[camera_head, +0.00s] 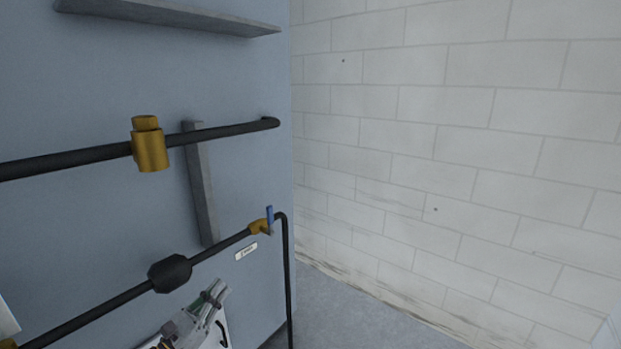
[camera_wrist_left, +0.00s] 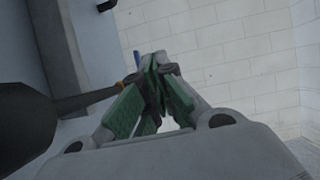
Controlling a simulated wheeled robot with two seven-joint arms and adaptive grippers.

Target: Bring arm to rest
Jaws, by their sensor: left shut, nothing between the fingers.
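My left gripper (camera_head: 217,291) is low in the head view, left of centre, in front of the blue-grey panel and below the lower pipe. In the left wrist view its green-padded fingers (camera_wrist_left: 157,66) meet at the tips, shut with nothing between them. The blue-handled valve (camera_head: 269,217) is on the lower pipe, up and to the right of the gripper and apart from it in the head view. In the left wrist view the blue handle (camera_wrist_left: 137,58) shows just beside the fingertips. My right gripper is not in view.
The lower black pipe (camera_head: 105,307) carries a dark round fitting (camera_head: 170,273). The upper pipe (camera_head: 70,160) carries a brass fitting (camera_head: 150,150). A grey bracket (camera_head: 202,195) stands on the panel (camera_head: 90,225). The white block wall (camera_head: 450,150) is right; bare floor (camera_head: 345,315) lies between.

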